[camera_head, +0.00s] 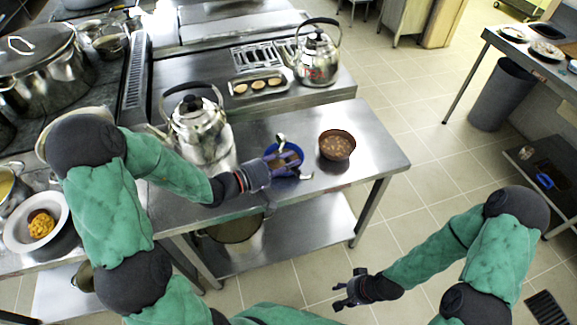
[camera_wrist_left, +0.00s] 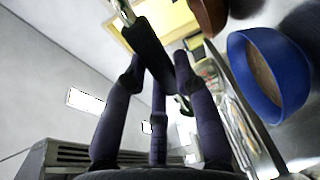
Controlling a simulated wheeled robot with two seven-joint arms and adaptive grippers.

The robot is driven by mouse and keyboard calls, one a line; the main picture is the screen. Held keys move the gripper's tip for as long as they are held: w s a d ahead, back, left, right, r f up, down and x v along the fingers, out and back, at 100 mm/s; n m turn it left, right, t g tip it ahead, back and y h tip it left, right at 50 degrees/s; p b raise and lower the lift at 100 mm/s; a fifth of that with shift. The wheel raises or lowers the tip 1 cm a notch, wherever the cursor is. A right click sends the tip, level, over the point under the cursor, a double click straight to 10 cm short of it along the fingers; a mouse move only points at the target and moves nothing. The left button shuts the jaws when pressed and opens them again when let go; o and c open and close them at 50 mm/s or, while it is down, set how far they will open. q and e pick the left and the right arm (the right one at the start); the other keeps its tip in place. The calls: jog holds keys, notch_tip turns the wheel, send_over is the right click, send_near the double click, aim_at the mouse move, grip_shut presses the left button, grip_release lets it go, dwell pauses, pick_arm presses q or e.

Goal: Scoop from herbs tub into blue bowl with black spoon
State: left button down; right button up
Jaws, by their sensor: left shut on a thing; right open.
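The blue bowl (camera_head: 297,170) stands on the steel table and holds something brown. It also shows at the right of the left wrist view (camera_wrist_left: 240,75). My left gripper (camera_head: 262,174) is just left of the bowl in the head view. In the left wrist view its fingers (camera_wrist_left: 158,75) are shut on the black handle of a spoon (camera_wrist_left: 150,48); a metal part runs on past the top edge. A brown round tub (camera_head: 336,146) with light lumpy contents stands right of the blue bowl. I cannot tell whether it is the herbs tub. My right gripper (camera_head: 349,291) is open and empty, over the floor.
A steel kettle (camera_head: 200,130) stands close behind my left forearm. Another kettle (camera_head: 316,60) and a tray of round pieces (camera_head: 259,85) are at the back. A white bowl with yellow food (camera_head: 20,238) is at far left. The table's right end is clear.

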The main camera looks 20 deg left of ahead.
pick_arm(q)
jog(key=shift+s+a+f+t+h+b, duration=0.15)
jog(key=shift+t+h+b, duration=0.5)
jog(key=shift+b, duration=1.7)
jog(key=shift+s+a+f+t+h+b, duration=0.1)
jog(key=shift+f+t+h+b, duration=0.4)
jog(key=shift+b, duration=1.85)
jog(key=shift+s+a+t+h+b, duration=0.15)
jog(key=shift+t+h+b, duration=0.6)
jog(key=shift+b, duration=1.6)
jog(key=shift+r, duration=0.1)
jog(key=g+y, duration=0.1)
jog(key=g, duration=0.1)
jog(key=d+r+g+y, duration=0.1)
jog(key=g+y, duration=0.1)
jog(key=w+g+y, duration=0.1)
jog(key=y, duration=0.1)
jog(key=shift+w+d+r+g, duration=0.1)
jog(key=shift+d+r+g, duration=0.05)
jog(key=shift+r+g, duration=0.25)
jog(key=shift+w+d+r+g+y, duration=0.15)
jog(key=shift+g+y, duration=0.35)
jog(key=shift+w+d+r+g+y, duration=0.1)
jog(key=shift+w+r+g+y, duration=0.05)
jog(key=shift+g+y, duration=0.35)
